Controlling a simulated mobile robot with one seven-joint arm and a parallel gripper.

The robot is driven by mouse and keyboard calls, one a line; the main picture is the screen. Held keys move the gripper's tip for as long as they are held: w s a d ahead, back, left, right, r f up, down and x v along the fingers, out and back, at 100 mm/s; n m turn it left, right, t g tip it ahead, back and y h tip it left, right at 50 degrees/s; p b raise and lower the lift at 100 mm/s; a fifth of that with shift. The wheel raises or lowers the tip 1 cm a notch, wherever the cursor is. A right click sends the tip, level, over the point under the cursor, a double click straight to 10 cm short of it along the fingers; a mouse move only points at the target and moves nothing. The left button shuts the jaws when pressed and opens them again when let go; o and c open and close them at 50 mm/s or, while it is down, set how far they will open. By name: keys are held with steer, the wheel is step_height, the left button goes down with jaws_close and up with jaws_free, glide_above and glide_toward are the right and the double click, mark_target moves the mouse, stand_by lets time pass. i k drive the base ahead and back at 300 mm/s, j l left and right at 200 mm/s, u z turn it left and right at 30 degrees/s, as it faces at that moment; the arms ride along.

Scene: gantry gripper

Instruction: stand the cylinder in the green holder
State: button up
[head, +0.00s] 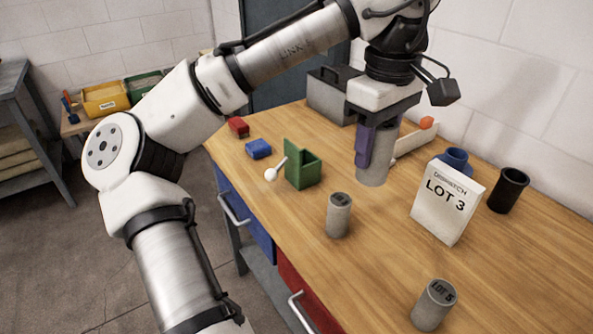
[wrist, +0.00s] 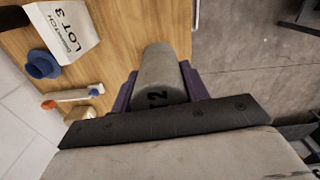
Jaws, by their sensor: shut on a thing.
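My gripper (head: 374,150) has purple fingers and is shut on a grey cylinder (head: 373,175), upright beneath it. In the wrist view the cylinder (wrist: 160,68) sits between the fingers (wrist: 157,88) and shows a dark "2" on its near end. I cannot tell whether its bottom touches the table. The green holder (head: 304,172), an open-topped box with a taller back plate, stands left of the held cylinder in the head view, apart from it. It looks empty, though its inside is only partly visible. The holder does not show in the wrist view.
Two other grey cylinders (head: 339,216) (head: 433,305) stand nearer on the table.

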mark_target(303, 177)
steer(key=i+j+z, duration=0.45)
steer(key=i+j, duration=0.15)
steer(key=j, duration=0.2)
steer(key=i+j+z, duration=0.25)
steer(key=j, duration=0.2)
